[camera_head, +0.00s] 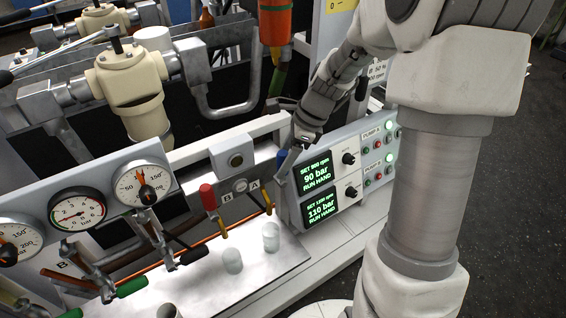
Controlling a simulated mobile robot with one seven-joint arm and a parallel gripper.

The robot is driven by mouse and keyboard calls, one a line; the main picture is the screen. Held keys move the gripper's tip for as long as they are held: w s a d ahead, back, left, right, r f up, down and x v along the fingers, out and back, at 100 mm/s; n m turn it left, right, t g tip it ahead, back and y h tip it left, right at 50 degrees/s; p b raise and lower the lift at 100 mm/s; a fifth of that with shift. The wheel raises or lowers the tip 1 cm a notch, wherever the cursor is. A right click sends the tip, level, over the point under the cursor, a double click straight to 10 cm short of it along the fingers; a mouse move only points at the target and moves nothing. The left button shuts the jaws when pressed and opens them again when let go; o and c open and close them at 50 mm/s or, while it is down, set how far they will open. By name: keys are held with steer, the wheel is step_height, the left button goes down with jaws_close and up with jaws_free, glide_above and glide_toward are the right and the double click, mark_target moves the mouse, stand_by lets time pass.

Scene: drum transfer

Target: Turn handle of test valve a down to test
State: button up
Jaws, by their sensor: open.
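My gripper (298,128) reaches down from the upper right with its jaws open. Its fingertips are just above a blue handle (282,158), close to its upper end. I cannot tell whether they touch it. The blue handle stands roughly upright beside the letter A (255,184) on the grey valve panel. A red handle (208,196) stands roughly upright beside the letter B (227,197). Part of the blue handle's lower end and pivot is hard to make out.
A control box (322,186) with two green displays, knobs and lit buttons stands just right of the gripper. Round gauges (143,184) and green- and black-gripped levers (132,286) are at left. White pegs (271,236) stand on the pale bench (215,288). Cream valves (130,85) stand behind.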

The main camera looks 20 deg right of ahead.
steer(key=shift+a+f, duration=0.15)
steer(key=shift+f, duration=0.2)
jaws_close()
stand_by(1.2)
